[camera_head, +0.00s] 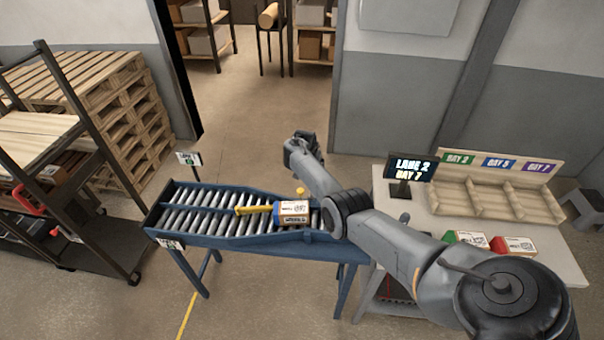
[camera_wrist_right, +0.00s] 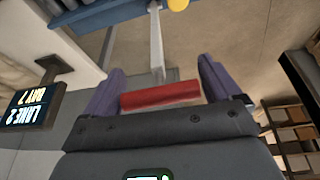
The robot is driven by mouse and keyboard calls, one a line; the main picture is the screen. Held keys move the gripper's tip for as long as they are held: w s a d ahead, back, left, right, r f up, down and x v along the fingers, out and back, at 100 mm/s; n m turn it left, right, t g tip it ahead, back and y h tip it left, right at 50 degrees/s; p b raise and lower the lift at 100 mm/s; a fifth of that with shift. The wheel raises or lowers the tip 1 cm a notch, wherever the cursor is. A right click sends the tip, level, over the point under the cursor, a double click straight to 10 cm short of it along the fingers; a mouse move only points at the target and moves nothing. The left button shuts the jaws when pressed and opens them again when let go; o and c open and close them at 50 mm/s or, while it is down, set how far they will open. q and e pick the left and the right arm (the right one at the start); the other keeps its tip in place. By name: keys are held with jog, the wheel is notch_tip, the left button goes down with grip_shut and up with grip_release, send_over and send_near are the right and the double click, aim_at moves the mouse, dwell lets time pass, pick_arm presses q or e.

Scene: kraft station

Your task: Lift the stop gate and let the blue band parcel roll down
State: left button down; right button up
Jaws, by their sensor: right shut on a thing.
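The blue band parcel (camera_head: 293,211) is a white-labelled box with a blue end, lying on the roller conveyor. A grey stem (camera_wrist_right: 157,42) runs away from the handle; I take this to be the stop gate. In the head view my right arm crosses the conveyor's right end and hides the gate. My left gripper is not in view.
The blue-framed conveyor (camera_head: 190,237) stands beside a table (camera_head: 430,212) with a "LANE 2 BAY 7" screen (camera_head: 409,169) and a wooden bay rack (camera_head: 500,200). A green parcel (camera_head: 466,239) and a red parcel (camera_head: 513,246) sit there. The upper-left rollers are clear.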

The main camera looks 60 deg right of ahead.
jog(key=shift+w+d, duration=0.25)
jog(key=shift+d, duration=0.3)
jog(key=o, duration=1.2)
jog(key=shift+r, duration=0.15)
jog(key=shift+s+a+r+p, duration=0.1)
jog(key=shift+a+r+p, duration=0.2)
jog(key=shift+r, duration=0.3)
jog(key=p+v, duration=0.2)
jog(key=v, duration=0.7)
jog(key=shift+r, duration=0.1)
